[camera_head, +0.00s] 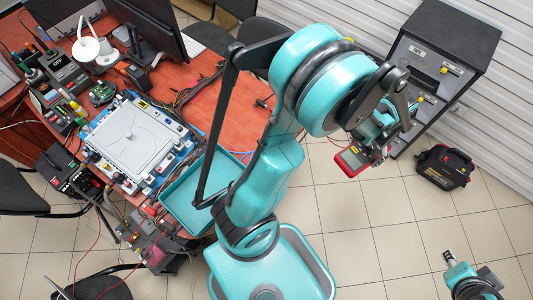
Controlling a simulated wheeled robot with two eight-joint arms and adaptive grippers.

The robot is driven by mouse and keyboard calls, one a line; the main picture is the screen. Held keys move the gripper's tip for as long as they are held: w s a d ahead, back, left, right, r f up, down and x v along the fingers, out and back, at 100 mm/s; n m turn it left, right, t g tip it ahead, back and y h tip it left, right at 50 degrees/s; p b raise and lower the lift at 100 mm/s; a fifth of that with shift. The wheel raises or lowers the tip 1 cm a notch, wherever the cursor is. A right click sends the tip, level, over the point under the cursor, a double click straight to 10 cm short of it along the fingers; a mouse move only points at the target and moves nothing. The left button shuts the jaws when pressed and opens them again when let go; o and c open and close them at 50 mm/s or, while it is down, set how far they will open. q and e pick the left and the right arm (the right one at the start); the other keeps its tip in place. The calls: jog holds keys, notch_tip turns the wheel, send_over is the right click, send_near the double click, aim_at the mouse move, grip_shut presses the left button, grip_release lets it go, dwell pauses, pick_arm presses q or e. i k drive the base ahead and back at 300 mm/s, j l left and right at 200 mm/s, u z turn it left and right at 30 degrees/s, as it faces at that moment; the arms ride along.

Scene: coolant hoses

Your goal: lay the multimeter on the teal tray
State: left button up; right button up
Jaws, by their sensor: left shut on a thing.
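The multimeter (352,159) is red with a grey face and hangs right of the picture's middle, above the tiled floor. My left gripper (376,151) is shut on it; its fingers are partly hidden by the arm and the multimeter. The teal tray (178,207) lies at the table's near right edge, well left of the multimeter. My arm crosses in front of the tray and hides part of it. At the bottom right, my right gripper (450,258) shows only small, apart from any object, and its jaw opening is unclear.
The red-brown table (195,105) carries a white panel device (133,140), a monitor (150,25) and several cables and tools. A dark cabinet (437,70) stands at the upper right. A black and red case (443,167) sits on the floor. The lower right floor is mostly clear.

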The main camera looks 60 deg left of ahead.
aim_at(215, 184)
jog(key=i+u, duration=0.35)
jog(key=u, duration=0.4)
jog(key=i+u, duration=0.1)
jog(key=u, duration=1.25)
jog(key=i+l+u, duration=0.1)
jog(key=u, duration=0.35)
jog(key=l+u, duration=0.1)
jog(key=u, duration=0.3)
jog(key=l+u, duration=0.1)
jog(key=u, duration=0.35)
